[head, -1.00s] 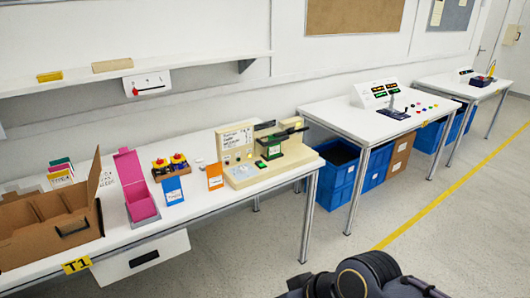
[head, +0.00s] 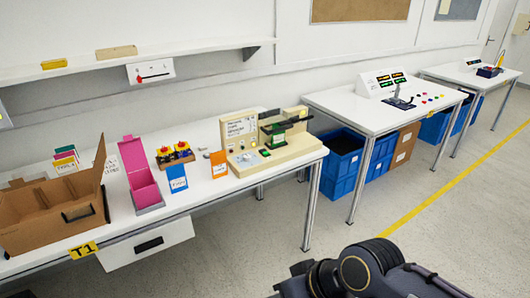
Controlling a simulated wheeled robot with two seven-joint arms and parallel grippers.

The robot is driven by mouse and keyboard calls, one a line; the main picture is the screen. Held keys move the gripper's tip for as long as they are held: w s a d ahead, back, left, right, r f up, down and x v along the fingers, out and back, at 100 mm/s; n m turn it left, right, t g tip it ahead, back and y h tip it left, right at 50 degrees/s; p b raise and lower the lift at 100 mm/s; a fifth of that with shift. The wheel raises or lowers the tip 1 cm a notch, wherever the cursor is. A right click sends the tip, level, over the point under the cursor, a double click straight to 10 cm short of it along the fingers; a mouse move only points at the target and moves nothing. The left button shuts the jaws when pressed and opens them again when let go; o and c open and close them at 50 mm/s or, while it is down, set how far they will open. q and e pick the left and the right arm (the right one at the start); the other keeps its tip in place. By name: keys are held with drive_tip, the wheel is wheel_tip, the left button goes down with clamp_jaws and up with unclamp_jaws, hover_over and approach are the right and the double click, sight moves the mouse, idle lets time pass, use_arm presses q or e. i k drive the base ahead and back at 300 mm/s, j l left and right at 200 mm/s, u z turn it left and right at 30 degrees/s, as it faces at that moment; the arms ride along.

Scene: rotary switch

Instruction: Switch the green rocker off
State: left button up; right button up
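A cream device (head: 240,165) stands at the right end of the near white table. A small green part (head: 265,153) shows low on its front, and a larger dark green block (head: 279,138) sits behind it. At this size I cannot tell which of these is the green rocker or how it is set. A white panel with writing (head: 239,129) stands at the device's back left. Part of my dark arm shows at the bottom right, well in front of the table. Neither gripper can be made out.
The near table (head: 215,190) also holds a cardboard box (head: 40,215), a pink box (head: 142,180), a blue card (head: 177,179) and an orange card (head: 218,164). The floor in front is clear.

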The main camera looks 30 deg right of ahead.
sight(264, 152)
drive_tip(key=i+l, duration=0.35)
drive_tip(key=i, duration=0.15)
drive_tip(key=i+l+z, duration=0.15)
drive_tip(key=i+l, duration=0.15)
drive_tip(key=i, duration=0.2)
